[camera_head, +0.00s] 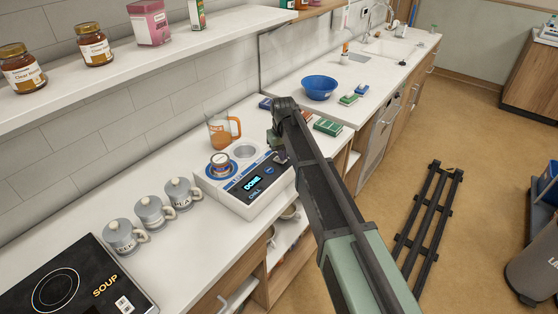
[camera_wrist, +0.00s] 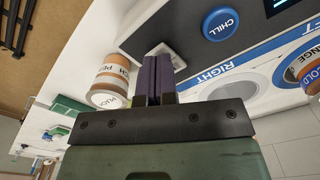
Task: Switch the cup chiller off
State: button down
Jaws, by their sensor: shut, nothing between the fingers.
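The cup chiller (camera_head: 211,183) is a white box on the counter with a dark front panel. Its lit display (camera_head: 252,183) reads "DONE". A small brown-and-white container (camera_head: 221,165) sits in its left blue-ringed well; the other well is empty. In the wrist view, the round blue CHILL button (camera_wrist: 220,23) is on the dark panel (camera_wrist: 185,28). My gripper (camera_wrist: 158,58) is shut and empty, its tips at a pale square part (camera_wrist: 178,57) at the panel's end. The fingers hide much of that part, so I cannot tell contact or switch position.
An orange-labelled jug (camera_head: 223,132) stands behind the chiller. Several lidded grey pots (camera_head: 152,212) and a black SOUP hob (camera_head: 70,285) are left. A blue bowl (camera_head: 319,87) and small boxes lie beyond my arm. A jar (camera_wrist: 110,80) stands close beside my fingers.

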jog(key=shift+f+b, duration=0.45)
jog(key=shift+f, duration=0.05)
notch_tip(320, 180, up, 7)
jog(key=p, duration=0.7)
jog(key=shift+r, duration=0.15)
jog(key=s+d+f+m+b, duration=0.1)
jog(key=s+d, duration=0.4)
jog(key=s, duration=0.4)
jog(key=s+d+f+m+b, duration=0.1)
jog(key=s+d, duration=0.4)
jog(key=s, duration=0.5)
jog(key=s+d+f+m+b, duration=0.1)
jog(key=s+d+m, duration=0.1)
jog(key=s+d, duration=0.4)
jog(key=s, duration=0.4)
jog(key=shift+s+f+m, duration=0.15)
jog(key=shift+s+m, duration=0.1)
jog(key=shift+m, duration=0.05)
